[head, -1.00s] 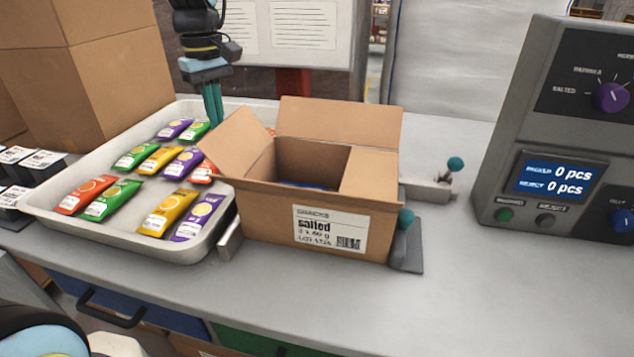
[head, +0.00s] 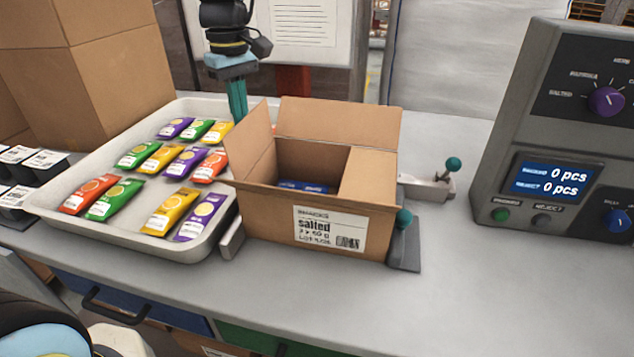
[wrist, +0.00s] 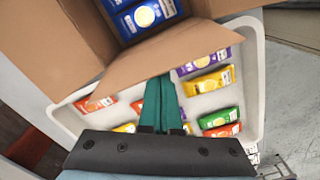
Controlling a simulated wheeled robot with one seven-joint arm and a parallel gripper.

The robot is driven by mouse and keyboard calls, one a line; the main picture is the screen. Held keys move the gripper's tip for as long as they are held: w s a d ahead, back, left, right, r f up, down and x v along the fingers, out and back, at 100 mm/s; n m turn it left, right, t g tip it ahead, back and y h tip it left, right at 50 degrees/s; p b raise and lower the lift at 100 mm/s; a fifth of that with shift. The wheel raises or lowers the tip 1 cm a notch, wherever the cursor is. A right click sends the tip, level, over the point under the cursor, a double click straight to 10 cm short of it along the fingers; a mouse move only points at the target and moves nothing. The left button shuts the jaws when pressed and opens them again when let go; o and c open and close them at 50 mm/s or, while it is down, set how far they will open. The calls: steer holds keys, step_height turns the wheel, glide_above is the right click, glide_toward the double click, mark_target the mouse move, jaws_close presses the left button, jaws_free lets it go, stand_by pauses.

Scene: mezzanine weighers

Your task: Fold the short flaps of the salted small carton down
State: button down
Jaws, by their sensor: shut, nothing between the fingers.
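The salted small carton (head: 270,225) stands open on the bench, its "salted" label facing front. Its left short flap (head: 252,145) stands raised and tilted up at the left edge; it also shows in the wrist view (wrist: 180,50). The right short flap (head: 368,178) lies folded inward over the right of the opening. The back long flap (head: 338,120) stands up. Blue packets (wrist: 145,15) lie inside. My gripper (head: 238,115) is shut and empty, pointing down at the outer side of the left flap. In the wrist view its teal fingertips (wrist: 160,80) meet the flap's edge; contact is uncertain.
A white tray (head: 150,246) of colourful packets lies left of the carton, under my gripper. Teal-knobbed clamps (head: 404,240) stand at the carton's right. A weigher console (head: 530,130) stands far right. Tall cardboard boxes (head: 100,80) stand back left. The front bench is clear.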

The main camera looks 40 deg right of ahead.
steer(key=shift+s+d+r+p, duration=0.15)
steer(key=shift+s+d+p, duration=0.05)
steer(key=shift+s+d, duration=0.4)
steer(key=shift+s+d+r+p, duration=0.2)
steer(key=shift+s+d, duration=0.2)
steer(key=shift+s, duration=0.25)
steer(key=shift+f, duration=0.1)
steer(key=s+d, duration=0.1)
steer(key=s+d+f, duration=0.1)
steer(key=shift+s, duration=0.35)
steer(key=shift+d, duration=0.1)
steer(key=shift+s+d+f+b, duration=0.2)
steer(key=shift+s+d+f, duration=0.15)
steer(key=shift+s+f, duration=0.15)
steer(key=shift+s+d+f+b, duration=0.2)
steer(key=shift+s+d+f, duration=0.2)
steer(key=shift+f, duration=0.2)
